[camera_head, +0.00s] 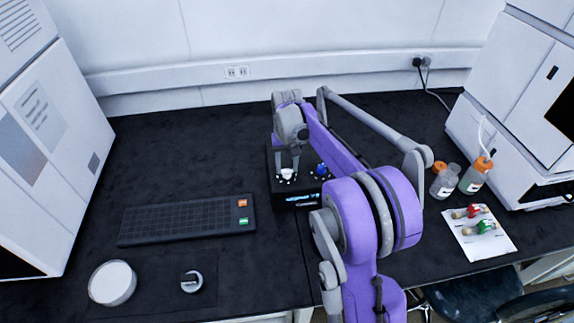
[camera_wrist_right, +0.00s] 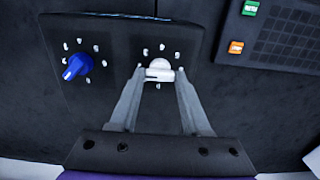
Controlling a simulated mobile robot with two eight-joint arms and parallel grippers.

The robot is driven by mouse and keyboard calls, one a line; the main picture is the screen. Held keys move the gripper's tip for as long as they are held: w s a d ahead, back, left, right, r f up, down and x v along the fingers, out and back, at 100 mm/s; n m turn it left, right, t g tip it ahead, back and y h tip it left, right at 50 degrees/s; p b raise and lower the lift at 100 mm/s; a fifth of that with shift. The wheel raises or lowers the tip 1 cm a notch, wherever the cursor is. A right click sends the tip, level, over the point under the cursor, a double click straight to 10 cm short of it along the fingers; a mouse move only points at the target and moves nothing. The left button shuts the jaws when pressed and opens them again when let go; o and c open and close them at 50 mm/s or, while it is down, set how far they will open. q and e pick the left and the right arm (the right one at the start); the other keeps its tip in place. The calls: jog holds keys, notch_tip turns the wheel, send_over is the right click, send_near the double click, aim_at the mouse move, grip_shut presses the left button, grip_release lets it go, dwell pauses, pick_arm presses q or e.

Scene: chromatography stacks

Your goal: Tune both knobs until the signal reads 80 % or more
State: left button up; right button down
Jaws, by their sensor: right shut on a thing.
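A black tuning box (camera_head: 275,188) stands on the bench with a white knob (camera_head: 287,173) and a blue knob (camera_head: 321,170) on top. Its front display (camera_head: 300,198) glows blue and white, but the reading is too small to make out. My right gripper (camera_head: 287,166) comes down from above and is shut on the white knob. In the right wrist view the white knob (camera_wrist_right: 159,66) sits between the two fingertips (camera_wrist_right: 160,77). The blue knob (camera_wrist_right: 77,66) stands free beside it, its white tip pointing to the lower left. My left gripper is not in view.
A black keypad (camera_head: 185,219) with orange and green buttons lies left of the box. A white round lid (camera_head: 112,283) is at the front left. Bottles (camera_head: 446,181) and a white sheet with vials (camera_head: 482,243) are at the right. White instruments stand at both sides.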

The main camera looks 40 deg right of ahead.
aim_at(287, 169)
jog(key=shift+c, duration=1.8)
grip_release()
notch_tip(287, 169, up, 11)
jog(key=shift+p, duration=0.35)
jog(key=shift+f, duration=0.1)
